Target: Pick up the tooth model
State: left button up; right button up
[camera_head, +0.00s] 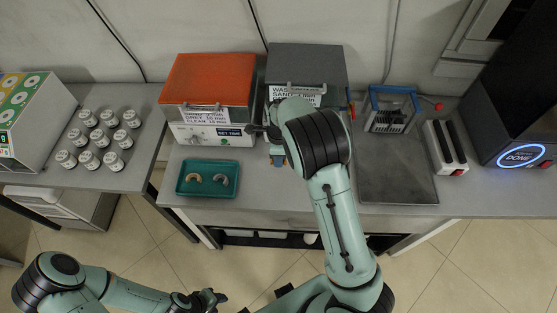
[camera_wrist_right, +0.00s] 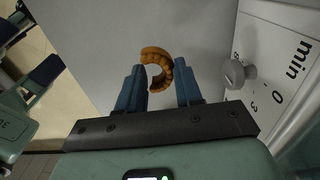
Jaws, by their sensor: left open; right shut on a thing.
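An orange-brown, arch-shaped tooth model (camera_wrist_right: 157,65) sits between the two blue fingers of my right gripper (camera_wrist_right: 160,85) in the right wrist view. The gripper is shut on it. In the head view my right gripper (camera_head: 278,160) is in front of the boxes, mostly hidden by its own arm, and I cannot make out the held model there. Two more arch models, one beige (camera_head: 194,177) and one grey (camera_head: 222,180), lie in a teal tray (camera_head: 207,194). My left gripper (camera_head: 208,299) is open and empty over the floor at the bottom.
An orange-lidded box (camera_head: 208,80) and a grey-lidded box (camera_head: 305,62) stand behind the tray. A control dial (camera_wrist_right: 238,73) is close to the right of my right gripper. A blue-framed rack (camera_head: 393,108) and a dark machine (camera_head: 520,125) stand at the right. Several jars (camera_head: 101,138) are at the left.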

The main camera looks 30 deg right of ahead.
pick_arm(q)
jog(key=shift+w+r+p, duration=0.8)
jog(key=shift+w+r, duration=0.35)
jog(key=shift+r, duration=0.05)
pick_arm(e)
notch_tip(320, 180, up, 16)
